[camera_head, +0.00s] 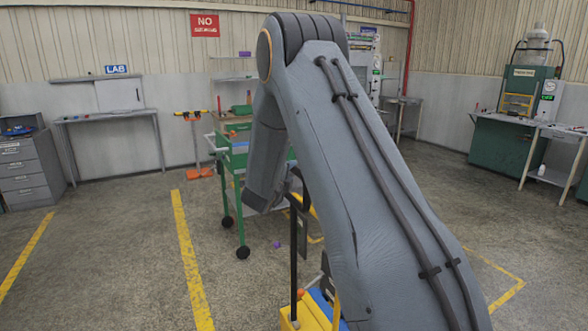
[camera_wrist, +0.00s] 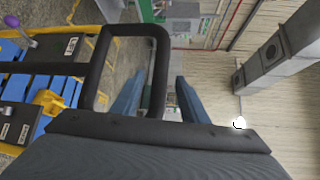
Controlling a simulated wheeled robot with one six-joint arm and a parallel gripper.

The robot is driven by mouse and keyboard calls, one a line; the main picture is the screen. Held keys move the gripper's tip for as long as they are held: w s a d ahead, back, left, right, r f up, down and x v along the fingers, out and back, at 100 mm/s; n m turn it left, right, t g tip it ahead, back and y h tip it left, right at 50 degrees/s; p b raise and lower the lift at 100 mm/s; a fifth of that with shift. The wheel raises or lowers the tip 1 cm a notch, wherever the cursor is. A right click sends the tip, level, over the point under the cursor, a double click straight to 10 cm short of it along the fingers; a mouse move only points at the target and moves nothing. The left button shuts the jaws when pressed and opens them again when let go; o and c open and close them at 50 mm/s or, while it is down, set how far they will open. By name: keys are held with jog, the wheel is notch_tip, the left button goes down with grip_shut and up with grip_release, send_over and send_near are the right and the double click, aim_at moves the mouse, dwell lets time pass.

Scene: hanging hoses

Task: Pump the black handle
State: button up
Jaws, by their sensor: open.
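The black handle (camera_wrist: 131,29) is a bent black tube that crosses the left half of the wrist view and forms a squared loop. My gripper (camera_wrist: 160,79) shows there as two blue fingers, apart, with one bar of the loop running between them in the picture. I cannot tell whether either finger touches it. In the head view the handle's upright black bar (camera_head: 293,245) rises from a yellow body at the bottom, partly behind my arm. My arm hides most of my gripper in that view.
The yellow body (camera_head: 289,325) has blue parts beside it. A green wheeled cart (camera_head: 228,160) stands behind my arm. A wall table (camera_head: 105,117) and grey drawers (camera_head: 24,170) are at the left, and a green machine (camera_head: 505,145) is at the right. The left floor is open.

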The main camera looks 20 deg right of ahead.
aim_at(292, 171)
jog(key=shift+p+x, duration=0.85)
jog(key=shift+x, duration=1.75)
grip_shut()
